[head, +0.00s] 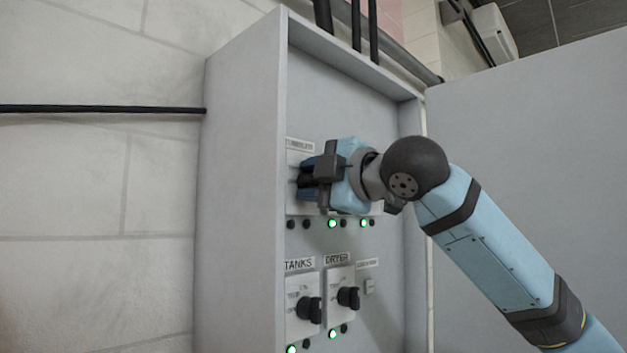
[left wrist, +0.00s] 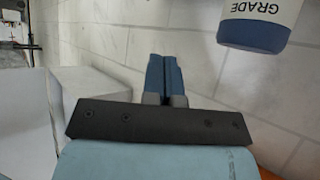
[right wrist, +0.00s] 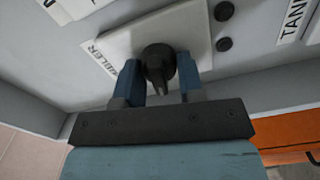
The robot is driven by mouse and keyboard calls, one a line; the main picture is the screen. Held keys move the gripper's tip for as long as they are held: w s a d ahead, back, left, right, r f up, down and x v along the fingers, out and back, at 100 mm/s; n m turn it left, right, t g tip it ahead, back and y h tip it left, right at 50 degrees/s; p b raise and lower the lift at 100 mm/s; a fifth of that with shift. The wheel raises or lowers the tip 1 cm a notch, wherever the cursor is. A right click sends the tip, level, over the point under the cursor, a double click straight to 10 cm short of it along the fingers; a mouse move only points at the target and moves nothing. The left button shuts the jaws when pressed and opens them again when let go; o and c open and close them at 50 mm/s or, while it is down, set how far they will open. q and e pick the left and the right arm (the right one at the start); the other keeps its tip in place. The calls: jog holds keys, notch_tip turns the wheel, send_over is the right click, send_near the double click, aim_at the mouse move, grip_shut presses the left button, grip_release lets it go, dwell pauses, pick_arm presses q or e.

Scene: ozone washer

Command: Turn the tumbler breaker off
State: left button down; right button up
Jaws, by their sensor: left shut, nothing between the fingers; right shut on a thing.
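The tumbler breaker is a black rotary knob (right wrist: 158,66) on a pale plate (right wrist: 120,45), with a partly hidden "TUMBLER" label (right wrist: 104,62) beside it in the right wrist view. In the head view my right gripper (head: 307,178) covers the knob, below the label (head: 300,145). In the right wrist view the fingers of my right gripper (right wrist: 159,78) are on either side of the knob, shut on it. My left gripper (left wrist: 165,75) is shut and empty in the left wrist view, away from the panel.
Below are the TANKS knob (head: 309,309) and the DRYER knob (head: 348,297). Several green lamps (head: 332,223) are lit. The grey cabinet's side wall (head: 243,190) and an open door (head: 530,150) flank the panel. A blue-capped container (left wrist: 253,35) shows in the left wrist view.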

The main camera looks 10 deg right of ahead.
jog(key=shift+n, duration=1)
jog(key=o, duration=0.9)
jog(key=b+v, duration=0.4)
jog(key=v, duration=0.9)
jog(key=shift+s+d+f, duration=0.1)
jog(key=shift+s+d, duration=0.15)
jog(key=shift+s, duration=0.05)
